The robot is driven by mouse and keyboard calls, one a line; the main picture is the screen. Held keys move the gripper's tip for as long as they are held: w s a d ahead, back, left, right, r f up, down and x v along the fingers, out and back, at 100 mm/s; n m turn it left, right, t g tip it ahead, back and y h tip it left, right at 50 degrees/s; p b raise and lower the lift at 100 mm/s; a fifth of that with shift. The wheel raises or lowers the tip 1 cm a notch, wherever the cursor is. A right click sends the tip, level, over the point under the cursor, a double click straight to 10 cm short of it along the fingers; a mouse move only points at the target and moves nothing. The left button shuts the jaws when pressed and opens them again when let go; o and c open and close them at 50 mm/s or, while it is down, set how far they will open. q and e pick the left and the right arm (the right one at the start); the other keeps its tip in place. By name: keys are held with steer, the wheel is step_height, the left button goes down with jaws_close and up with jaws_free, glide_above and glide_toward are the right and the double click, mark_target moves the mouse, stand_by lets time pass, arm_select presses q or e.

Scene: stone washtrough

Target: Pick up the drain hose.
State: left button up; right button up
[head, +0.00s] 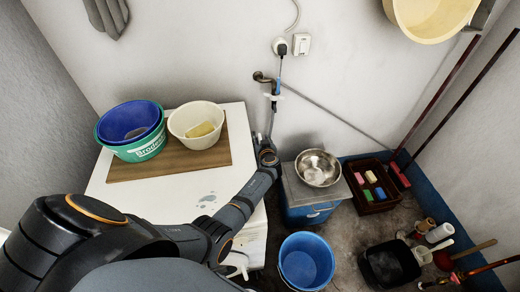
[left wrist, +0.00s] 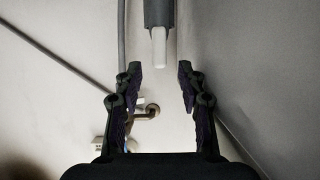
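A thick grey hose end with a white tip (left wrist: 158,45) shows at the top of the left wrist view. I take it to be the drain hose. It lies in line with the gap between my left gripper's fingers (left wrist: 159,85), beyond the fingertips and apart from them. The left gripper is open and empty. In the head view my left gripper (head: 267,146) reaches up near the wall, just below the tap (head: 262,77). A grey hose (head: 271,122) hangs beside it there, partly hidden by it. My right gripper is not in view.
A white washer-like cabinet (head: 150,200) bears a wooden board with tubs (head: 146,147). To the right stand a metal bowl (head: 318,168) on a blue-and-grey box, a blue bucket (head: 306,262) and a crate (head: 372,192). A thin grey line (head: 340,118) runs diagonally along the wall.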

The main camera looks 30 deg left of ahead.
arm_select(q)
steer(key=shift+x, duration=0.75)
steer(key=shift+s, duration=0.1)
jaws_close()
